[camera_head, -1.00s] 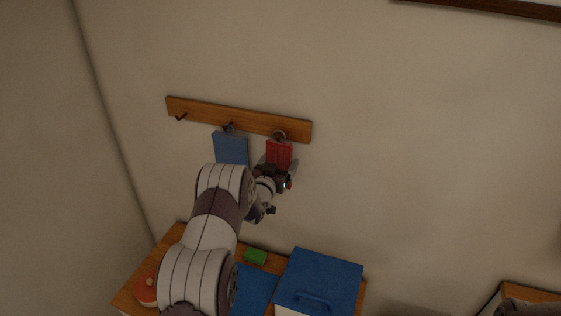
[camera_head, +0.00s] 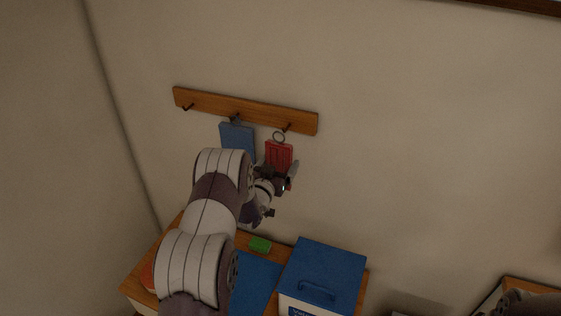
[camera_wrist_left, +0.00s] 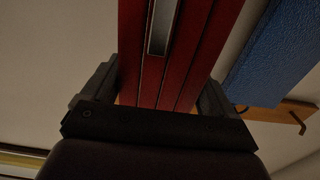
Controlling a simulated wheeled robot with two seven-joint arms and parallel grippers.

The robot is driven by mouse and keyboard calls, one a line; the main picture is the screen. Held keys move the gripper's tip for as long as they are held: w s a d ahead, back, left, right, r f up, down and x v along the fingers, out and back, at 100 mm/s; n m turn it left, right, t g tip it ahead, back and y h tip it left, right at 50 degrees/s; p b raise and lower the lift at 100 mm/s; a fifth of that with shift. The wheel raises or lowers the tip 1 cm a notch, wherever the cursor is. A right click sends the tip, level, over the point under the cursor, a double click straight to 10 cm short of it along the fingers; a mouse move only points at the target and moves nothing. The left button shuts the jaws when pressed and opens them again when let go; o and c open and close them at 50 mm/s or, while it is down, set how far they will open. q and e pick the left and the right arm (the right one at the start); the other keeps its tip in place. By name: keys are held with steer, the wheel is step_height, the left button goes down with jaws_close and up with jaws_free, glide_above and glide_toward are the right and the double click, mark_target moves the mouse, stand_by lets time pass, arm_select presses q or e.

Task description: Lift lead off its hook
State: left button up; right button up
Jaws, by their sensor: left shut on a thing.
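The red lead (camera_head: 279,152) has a metal ring (camera_head: 279,137) at its top. In the head view the ring shows just below and left of the right-hand hook (camera_head: 287,127), seemingly apart from it. My left gripper (camera_head: 279,175) is shut on the lead's lower part. In the left wrist view the red lead (camera_wrist_left: 175,50) fills the space between the two dark fingers, with a pale strip down its middle. The wooden hook rail (camera_head: 245,110) is fixed to the wall above. My right gripper is not in view.
A blue flat item (camera_head: 237,138) hangs from the middle hook, close left of the lead; it also shows in the wrist view (camera_wrist_left: 275,55). Below are a wooden table (camera_head: 140,285), a green block (camera_head: 260,245) and a blue-lidded box (camera_head: 322,275). The wall at right is bare.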

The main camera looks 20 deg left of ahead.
arm_select(q)
steer(key=shift+s+d+p, duration=0.1)
steer(key=shift+s+p, duration=0.35)
steer(key=shift+s, duration=2.05)
